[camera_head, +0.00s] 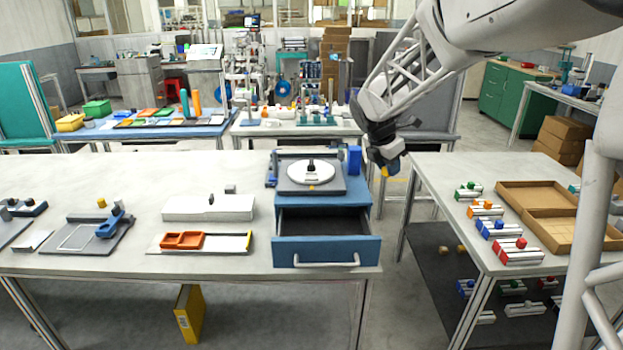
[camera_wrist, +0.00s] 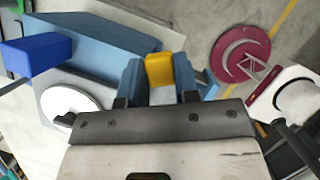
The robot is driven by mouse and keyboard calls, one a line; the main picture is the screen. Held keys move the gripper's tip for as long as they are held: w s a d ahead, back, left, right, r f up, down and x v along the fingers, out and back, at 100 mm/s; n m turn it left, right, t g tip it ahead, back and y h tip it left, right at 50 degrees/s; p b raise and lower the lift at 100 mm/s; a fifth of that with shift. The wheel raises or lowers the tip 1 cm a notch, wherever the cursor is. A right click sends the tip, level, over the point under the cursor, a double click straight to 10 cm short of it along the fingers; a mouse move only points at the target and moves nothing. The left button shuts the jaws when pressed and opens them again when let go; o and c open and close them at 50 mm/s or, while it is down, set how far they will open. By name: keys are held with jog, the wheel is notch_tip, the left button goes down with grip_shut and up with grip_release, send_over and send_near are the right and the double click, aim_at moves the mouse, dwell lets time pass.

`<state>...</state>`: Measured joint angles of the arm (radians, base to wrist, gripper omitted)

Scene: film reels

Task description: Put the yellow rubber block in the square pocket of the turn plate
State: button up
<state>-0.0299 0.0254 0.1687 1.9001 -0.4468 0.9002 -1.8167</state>
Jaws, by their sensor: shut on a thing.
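My gripper (camera_head: 383,163) hangs in the air to the right of the blue drawer cabinet, past the bench's edge. It is shut on the yellow rubber block (camera_head: 386,171). In the wrist view the block (camera_wrist: 160,70) sits between the two blue fingers, and its lower part is hidden. The turn plate (camera_head: 298,174) is a white disc with a black knob, on a grey base on top of the cabinet. It also shows, partly hidden, in the wrist view (camera_wrist: 66,102), left of the gripper. I cannot make out the square pocket.
The blue cabinet's drawer (camera_head: 326,252) is pulled open towards the front. A blue box (camera_head: 354,159) stands upright behind the plate's right side. A second table (camera_head: 445,185) with coloured parts and a cardboard tray (camera_head: 515,200) is at right. A gap separates the tables.

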jog(key=s+a+n+t+y, duration=0.1)
jog(key=s+a+n+y, duration=0.1)
jog(key=a+n, duration=0.4)
jog(key=s+a+r+n+t+y, duration=0.1)
jog(key=s+a+n, duration=0.4)
jog(key=a, duration=0.6)
jog(key=shift+r+n+y, duration=0.25)
jog(key=shift+n+y, duration=0.25)
jog(key=shift+w, duration=0.1)
send_near(311, 175)
jog(key=shift+w+f, duration=0.3)
jog(key=shift+w, duration=0.55)
jog(key=shift+f, duration=1.75)
jog(key=shift+f, duration=0.6)
jog(key=o, duration=0.9)
